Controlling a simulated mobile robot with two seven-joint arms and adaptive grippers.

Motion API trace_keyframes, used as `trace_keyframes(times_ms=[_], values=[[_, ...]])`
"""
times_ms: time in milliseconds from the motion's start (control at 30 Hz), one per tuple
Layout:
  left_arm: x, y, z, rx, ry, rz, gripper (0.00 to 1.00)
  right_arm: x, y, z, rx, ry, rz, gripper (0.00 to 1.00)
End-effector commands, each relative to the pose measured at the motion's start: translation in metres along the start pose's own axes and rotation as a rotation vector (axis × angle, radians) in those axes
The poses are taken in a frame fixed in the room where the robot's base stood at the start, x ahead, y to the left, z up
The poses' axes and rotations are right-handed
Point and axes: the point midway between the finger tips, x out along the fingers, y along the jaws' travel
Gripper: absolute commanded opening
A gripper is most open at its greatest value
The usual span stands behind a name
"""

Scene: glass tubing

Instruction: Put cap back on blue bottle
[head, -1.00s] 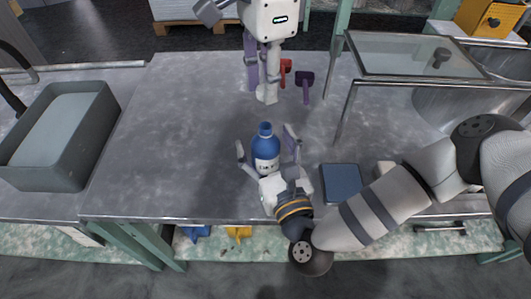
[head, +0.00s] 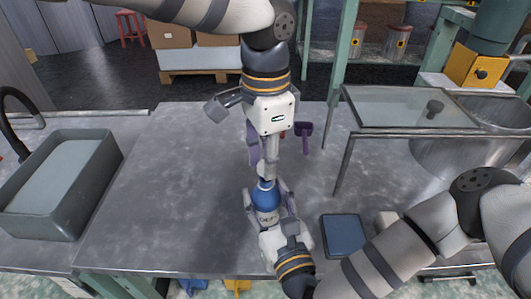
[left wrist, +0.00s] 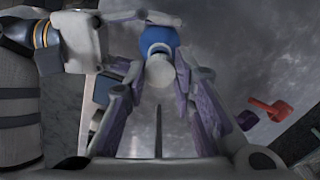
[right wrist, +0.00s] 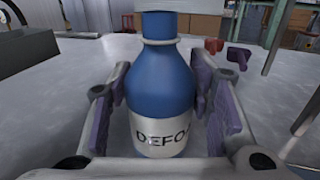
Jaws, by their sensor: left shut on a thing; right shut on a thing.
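The blue bottle (head: 265,196) stands upright on the metal table, with a white label printed in dark letters. My right gripper (head: 267,204) is shut on its body; in the right wrist view its purple pads flank the bottle (right wrist: 160,85). My left gripper (head: 263,170) points down from above and is shut on a small whitish cap. The cap (left wrist: 159,70) shows between its fingers in the left wrist view, in line with the bottle (left wrist: 157,38). The cap is at the bottle's top; I cannot tell whether they touch.
A grey basin (head: 62,185) stands at the left. A dark blue flat block (head: 343,236) lies right of the bottle. A purple piece (head: 303,136) and a partly hidden red one (left wrist: 272,109) lie behind. A glass-topped metal stand (head: 410,108) is at the right. The table's left-middle is clear.

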Motion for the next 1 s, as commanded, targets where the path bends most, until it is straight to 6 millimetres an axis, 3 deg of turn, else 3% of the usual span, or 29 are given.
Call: trace_keyframes(times_ms=[1000], values=[[0.017,0.000,0.000,0.000,-0.002,0.000,0.15,0.000,0.000,0.000,0.000,0.001,0.000,0.00]])
